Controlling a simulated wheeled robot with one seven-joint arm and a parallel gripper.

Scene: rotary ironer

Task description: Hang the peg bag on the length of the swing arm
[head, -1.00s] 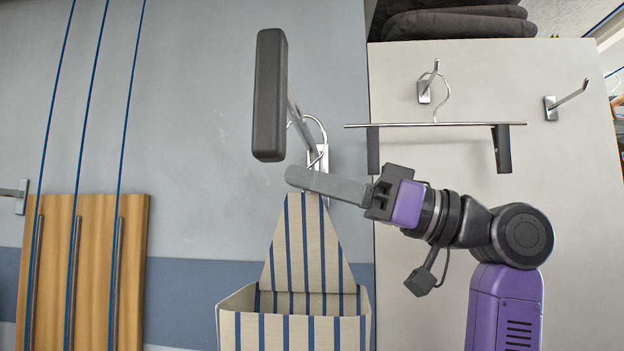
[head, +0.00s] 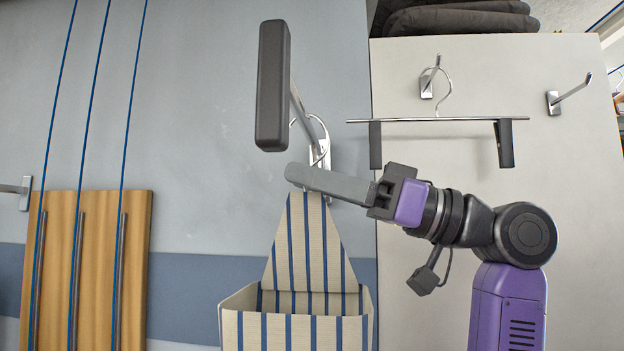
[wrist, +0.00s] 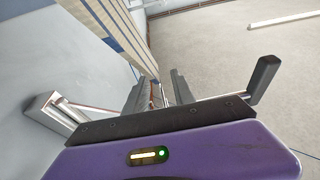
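The peg bag (head: 308,250) is cream with blue stripes, open at the front, and hangs upright below my gripper. Its wire hook (head: 326,133) rises past the fingers and curves over the swing arm (head: 301,108); I cannot tell whether it rests on it. The swing arm reaches out from a wall plate and has a dark upright end pad (head: 272,85). My gripper (head: 310,180) is at the bag's narrow top, under the swing arm. In the wrist view, the narrow gap between the fingers (wrist: 160,88) holds the hook's stem; the striped bag (wrist: 118,30) shows beyond.
A hanger (head: 435,120) hangs from a hook on the white panel at right, beside another bare hook (head: 570,95). A wooden board (head: 95,265) with blue cords stands at left. Dark folded cloth (head: 460,20) lies on top of the panel.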

